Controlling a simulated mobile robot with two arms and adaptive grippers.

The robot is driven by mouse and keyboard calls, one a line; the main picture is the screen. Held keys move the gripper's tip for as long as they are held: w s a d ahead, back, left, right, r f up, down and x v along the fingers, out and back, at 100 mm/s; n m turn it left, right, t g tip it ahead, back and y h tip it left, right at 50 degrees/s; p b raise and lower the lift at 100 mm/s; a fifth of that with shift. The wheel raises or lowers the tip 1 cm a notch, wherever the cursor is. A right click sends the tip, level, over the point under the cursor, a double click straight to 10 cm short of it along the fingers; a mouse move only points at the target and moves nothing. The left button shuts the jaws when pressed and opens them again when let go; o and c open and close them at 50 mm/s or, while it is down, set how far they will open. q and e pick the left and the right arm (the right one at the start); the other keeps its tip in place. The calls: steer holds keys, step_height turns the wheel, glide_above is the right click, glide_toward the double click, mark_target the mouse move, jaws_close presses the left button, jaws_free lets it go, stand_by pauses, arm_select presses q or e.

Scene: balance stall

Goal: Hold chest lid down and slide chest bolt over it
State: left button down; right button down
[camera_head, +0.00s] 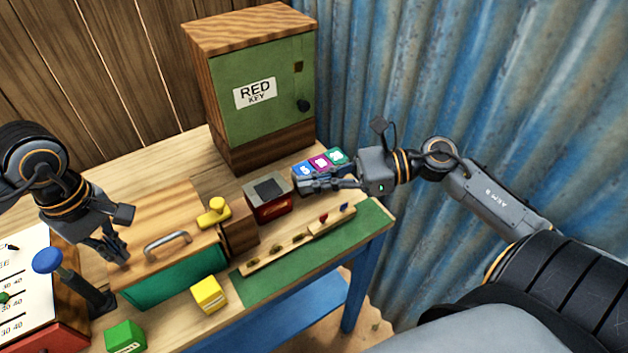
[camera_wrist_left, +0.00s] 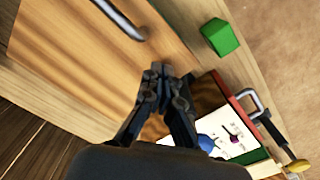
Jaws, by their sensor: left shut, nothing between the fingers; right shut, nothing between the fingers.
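The chest has a wooden lid (camera_head: 150,217) with a metal handle (camera_head: 168,244) and a green front (camera_head: 175,278). The lid looks down; I cannot tell whether a small gap is left. The yellow chest bolt (camera_head: 213,212) sits at the lid's right edge, beside a brown wooden block (camera_head: 240,233). My left gripper (camera_head: 122,256) is shut and empty at the lid's left edge, pointing down; contact is unclear. In the left wrist view the lid (camera_wrist_left: 80,60) and handle (camera_wrist_left: 118,19) lie beyond its fingertips (camera_wrist_left: 165,78). My right gripper (camera_head: 303,183) is shut and empty, right of the chest.
Near the right gripper are a coloured numbered block row (camera_head: 320,162) and a dark red box (camera_head: 268,196). A green cabinet (camera_head: 262,95) stands behind. A blue-knobbed lever (camera_head: 48,261) is close to the left gripper. Yellow (camera_head: 208,294) and green (camera_head: 125,337) blocks lie in front.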

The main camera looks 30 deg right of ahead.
arm_select(q)
step_height(320, 180, up, 8)
steer(key=p, duration=0.3)
stand_by(0.6)
step_height(320, 180, up, 12)
stand_by(0.7)
